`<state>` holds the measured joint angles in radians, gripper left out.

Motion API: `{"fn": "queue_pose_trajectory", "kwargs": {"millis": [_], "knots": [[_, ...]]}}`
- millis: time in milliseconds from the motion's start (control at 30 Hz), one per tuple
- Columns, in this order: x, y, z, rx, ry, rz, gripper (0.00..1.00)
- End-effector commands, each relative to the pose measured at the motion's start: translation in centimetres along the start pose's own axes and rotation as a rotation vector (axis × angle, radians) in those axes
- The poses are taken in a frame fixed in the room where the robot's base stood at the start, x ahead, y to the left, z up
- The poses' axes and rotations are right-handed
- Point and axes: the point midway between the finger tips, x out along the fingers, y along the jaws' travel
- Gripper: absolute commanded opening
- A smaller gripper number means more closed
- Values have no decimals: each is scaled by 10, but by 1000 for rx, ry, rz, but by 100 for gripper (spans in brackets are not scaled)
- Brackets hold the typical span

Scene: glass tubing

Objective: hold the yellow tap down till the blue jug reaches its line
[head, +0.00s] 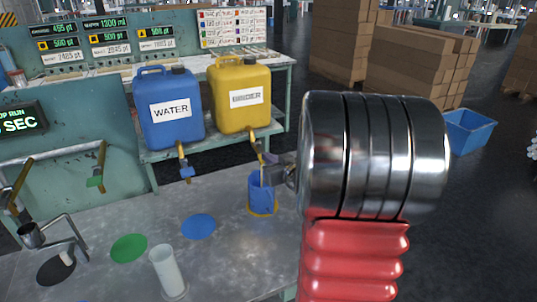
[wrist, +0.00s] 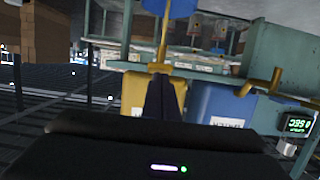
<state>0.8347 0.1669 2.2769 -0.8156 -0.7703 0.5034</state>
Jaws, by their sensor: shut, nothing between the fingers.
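The yellow binder can (head: 240,92) stands on the bench shelf, and its tap pipe (head: 254,146) slopes down toward the blue jug (head: 262,198). The jug stands upright under the tap on a yellow spot. Its level and line cannot be made out. My gripper (head: 270,174) is shut and empty, beside the lower end of the tap and over the jug; it hides the tap's lever. I cannot tell whether it touches the lever. In the tilted wrist view, the shut dark fingers (wrist: 165,97) point at the yellow can (wrist: 137,92), with the pipe beyond their tips.
My arm covers the right side.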

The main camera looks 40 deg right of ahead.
Motion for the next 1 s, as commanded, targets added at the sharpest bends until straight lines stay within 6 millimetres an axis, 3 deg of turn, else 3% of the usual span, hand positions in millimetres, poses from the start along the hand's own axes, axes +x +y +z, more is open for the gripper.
{"fn": "queue_pose_trajectory", "kwargs": {"millis": [367,667,1000], "knots": [[-2,-1,-5,-1,1,-1,0],[-17,-3,-33,-3,3,-3,0],[-72,-2,-14,-1,0,0,0]]}}
